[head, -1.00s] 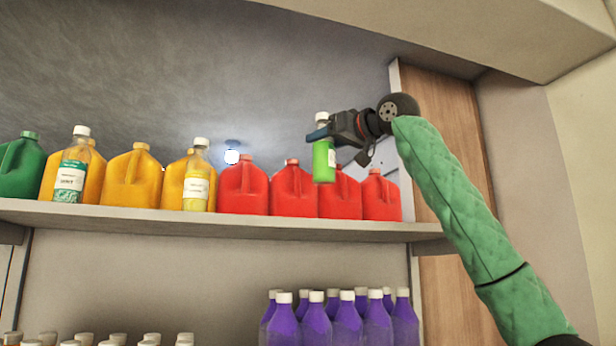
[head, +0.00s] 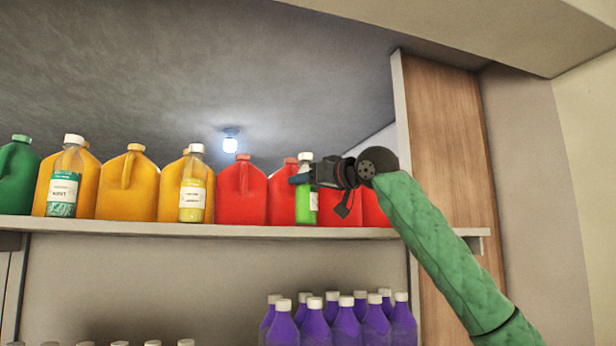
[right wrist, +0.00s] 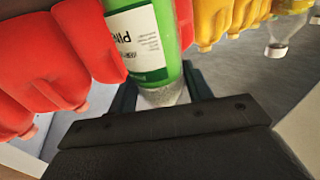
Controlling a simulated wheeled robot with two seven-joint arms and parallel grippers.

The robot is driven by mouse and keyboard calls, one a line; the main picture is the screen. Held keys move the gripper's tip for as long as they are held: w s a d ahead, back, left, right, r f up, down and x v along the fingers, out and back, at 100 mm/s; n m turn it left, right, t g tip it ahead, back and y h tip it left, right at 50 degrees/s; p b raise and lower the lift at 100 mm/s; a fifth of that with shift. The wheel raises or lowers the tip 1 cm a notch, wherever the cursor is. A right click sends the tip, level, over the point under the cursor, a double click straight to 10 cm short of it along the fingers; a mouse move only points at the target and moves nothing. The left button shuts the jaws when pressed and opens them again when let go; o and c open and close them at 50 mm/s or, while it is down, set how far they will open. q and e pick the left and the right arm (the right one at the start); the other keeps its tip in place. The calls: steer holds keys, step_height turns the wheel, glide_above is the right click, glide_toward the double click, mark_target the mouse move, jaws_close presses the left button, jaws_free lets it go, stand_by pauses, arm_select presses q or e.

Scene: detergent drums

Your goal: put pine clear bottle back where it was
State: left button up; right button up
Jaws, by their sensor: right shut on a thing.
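The pine clear bottle (head: 306,209) is a clear bottle with bright green liquid, a white cap and a white label. It is upright at the front of the upper shelf (head: 240,230), before the red jugs. Its base is level with the shelf's front edge; I cannot tell whether it touches. My right gripper (head: 301,178) is shut on its upper part, coming from the right. In the right wrist view the bottle (right wrist: 148,45) shows part of the word "Pine", with its neck between my fingers (right wrist: 163,92). My left gripper is not in view.
Red jugs (head: 240,192) stand close behind the bottle. To the left are a yellow clear bottle (head: 193,199), orange jugs (head: 127,190), a teal-labelled clear bottle (head: 63,190) and a green jug (head: 17,178). Purple bottles (head: 345,325) stand below. A wooden side panel (head: 445,130) is at right.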

steer(key=shift+a+f, duration=0.1)
steer(key=shift+f, duration=0.05)
steer(key=shift+f, duration=0.1)
steer(key=o, duration=1.2)
arm_select(q)
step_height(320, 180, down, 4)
steer(key=b, duration=0.4)
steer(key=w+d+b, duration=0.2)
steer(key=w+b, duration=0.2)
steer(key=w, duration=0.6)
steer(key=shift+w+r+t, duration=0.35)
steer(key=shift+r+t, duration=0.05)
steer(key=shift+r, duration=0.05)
arm_select(e)
steer(key=shift+v, duration=6.05)
